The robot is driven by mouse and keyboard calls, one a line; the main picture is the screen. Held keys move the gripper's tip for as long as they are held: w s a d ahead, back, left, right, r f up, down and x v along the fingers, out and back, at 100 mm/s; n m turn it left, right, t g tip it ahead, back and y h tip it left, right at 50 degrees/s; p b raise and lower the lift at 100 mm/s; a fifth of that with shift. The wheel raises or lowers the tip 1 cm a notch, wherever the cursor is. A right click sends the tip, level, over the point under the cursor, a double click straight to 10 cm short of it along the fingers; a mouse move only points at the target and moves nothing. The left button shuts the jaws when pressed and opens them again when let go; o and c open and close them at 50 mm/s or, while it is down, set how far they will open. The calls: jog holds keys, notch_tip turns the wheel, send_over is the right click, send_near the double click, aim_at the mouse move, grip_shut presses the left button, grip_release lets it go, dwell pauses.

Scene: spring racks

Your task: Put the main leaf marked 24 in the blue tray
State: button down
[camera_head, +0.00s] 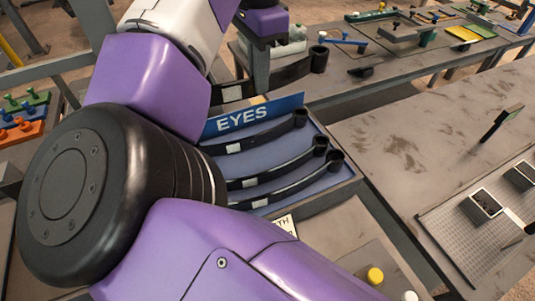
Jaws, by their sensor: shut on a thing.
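My gripper (259,82) is at the top centre, pointing down, partly hidden behind my purple arm. It is shut on a dark curved leaf (291,74) with a round eye at its right end. A pale label (231,94) shows to the left of the jaws; its marking is too small to read. The held leaf is behind the blue EYES sign (250,115). In front of the sign, a blue-floored tray (270,160) holds three dark leaves with eyes and pale labels, also unreadable. My arm hides the tray's left part.
A wide grey table (400,135) on the right is mostly bare, with a small dark upright piece (501,123) and a gridded mat (470,240). A back bench carries tools and a yellow tray (464,33). Yellow and white knobs stand at the bottom.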

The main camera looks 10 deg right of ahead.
jog(key=shift+s+a+r, duration=0.1)
jog(key=shift+s+a, duration=0.05)
send_near(261, 160)
jog(key=shift+m, duration=0.3)
notch_tip(261, 160, down, 5)
jog(key=shift+f, duration=0.15)
dwell(0.4)
jog(key=shift+f, duration=0.15)
jog(key=c, duration=1.6)
grip_release()
jog(key=shift+o, duration=0.2)
notch_tip(261, 160, up, 12)
jog(key=shift+b, duration=0.3)
